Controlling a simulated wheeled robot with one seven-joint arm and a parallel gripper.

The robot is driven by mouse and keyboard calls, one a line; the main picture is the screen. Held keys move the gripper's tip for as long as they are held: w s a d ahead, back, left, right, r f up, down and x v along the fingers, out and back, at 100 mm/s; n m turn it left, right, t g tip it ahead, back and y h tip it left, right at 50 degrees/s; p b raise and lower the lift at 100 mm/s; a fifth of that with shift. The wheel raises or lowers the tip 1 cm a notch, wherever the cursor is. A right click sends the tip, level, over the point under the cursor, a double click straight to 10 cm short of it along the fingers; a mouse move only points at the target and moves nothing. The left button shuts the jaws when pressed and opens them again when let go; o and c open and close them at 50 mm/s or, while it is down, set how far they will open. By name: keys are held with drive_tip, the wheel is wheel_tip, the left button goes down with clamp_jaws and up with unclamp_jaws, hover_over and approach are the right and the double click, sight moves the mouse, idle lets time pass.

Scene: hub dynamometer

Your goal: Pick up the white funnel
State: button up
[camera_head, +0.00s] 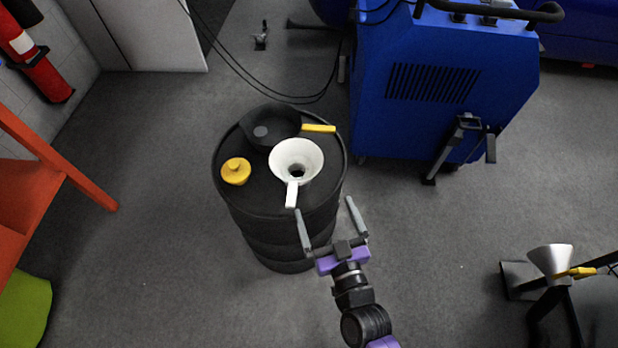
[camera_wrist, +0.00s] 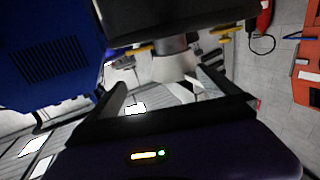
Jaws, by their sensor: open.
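The white funnel (camera_head: 296,160) lies on top of a black drum (camera_head: 290,235), wide mouth up, with its white handle pointing toward my gripper. My gripper (camera_head: 324,206) is open and empty at the near edge of the drum, just short of the handle's end. The wrist view appears upside down. There the pale funnel (camera_wrist: 172,66) shows beyond and between the open fingers of my gripper (camera_wrist: 163,79), apart from them. The drum top is the dark shape in the upper part of that view.
A black pan (camera_head: 270,125) with a yellow handle sits behind the funnel on the drum. A yellow cap (camera_head: 236,171) sits to its left. A blue machine (camera_head: 440,85) stands behind right. A silver-white funnel (camera_head: 550,260) is on a stand at right. Floor around the drum is mostly clear.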

drive_tip(key=b, duration=0.2)
approach(292, 157)
drive_tip(key=shift+y, duration=0.4)
drive_tip(key=b+x, duration=0.1)
drive_tip(key=x, duration=0.4)
drive_tip(key=shift+w+d+f+b, duration=0.2)
drive_tip(key=shift+w+b, duration=0.05)
drive_tip(key=shift+b, duration=0.1)
drive_tip(key=c, duration=1.2)
drive_tip(key=shift+r, duration=0.1)
